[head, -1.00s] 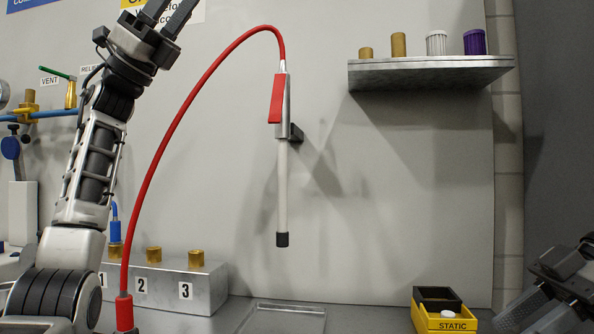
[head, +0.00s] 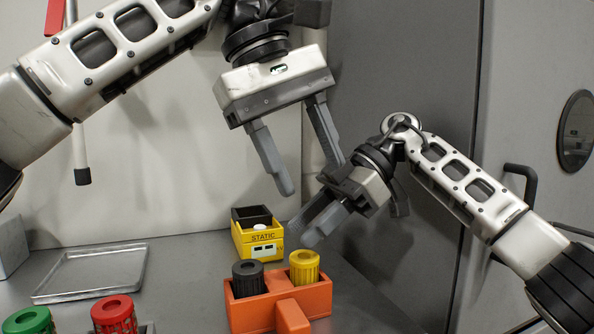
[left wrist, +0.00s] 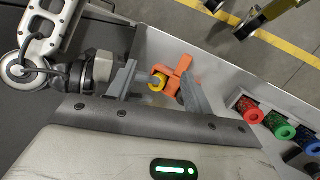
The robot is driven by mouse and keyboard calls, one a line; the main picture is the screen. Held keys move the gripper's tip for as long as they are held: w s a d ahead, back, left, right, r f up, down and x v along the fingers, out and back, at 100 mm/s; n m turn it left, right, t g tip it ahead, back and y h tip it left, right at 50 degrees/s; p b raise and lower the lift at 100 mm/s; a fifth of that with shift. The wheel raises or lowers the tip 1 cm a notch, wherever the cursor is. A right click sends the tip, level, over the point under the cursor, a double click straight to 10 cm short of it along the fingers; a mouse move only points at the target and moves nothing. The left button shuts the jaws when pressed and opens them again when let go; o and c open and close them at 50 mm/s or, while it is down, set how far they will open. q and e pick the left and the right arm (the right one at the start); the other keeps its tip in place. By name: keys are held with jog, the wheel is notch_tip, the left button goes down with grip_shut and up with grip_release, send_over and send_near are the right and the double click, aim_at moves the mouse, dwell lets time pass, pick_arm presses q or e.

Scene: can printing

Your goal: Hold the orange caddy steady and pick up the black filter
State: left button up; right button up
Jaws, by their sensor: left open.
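The orange caddy (head: 252,314) stands on the grey bench in the head view and holds the black filter (head: 248,279) on its left and a yellow filter (head: 304,267) on its right. My left gripper (head: 312,178) is open and empty, above and behind the caddy, fingers pointing down. In the left wrist view the caddy (left wrist: 183,64) and yellow filter (left wrist: 157,83) show between the fingers; I cannot make out the black filter there. My right gripper (head: 312,226) is above and right of the yellow filter, apart from it; its finger gap is unclear.
A yellow box marked STATIC (head: 262,240) stands just behind the caddy, close below the grippers. Red (head: 114,314) and green (head: 28,320) filters stand front left. The bench right of the caddy is clear.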

aim_at(298, 322)
pick_arm(q)
jog(key=f+y, duration=0.1)
jog(key=f, duration=0.5)
jog(key=f+m+y, duration=0.1)
jog(key=f+y, duration=0.1)
jog(key=f, duration=0.5)
jog(key=f+y, duration=0.1)
jog(key=f, duration=0.6)
jog(key=shift+s+a+y, duration=0.3)
jog(key=shift+s+a, duration=0.05)
grip_shut()
grip_release()
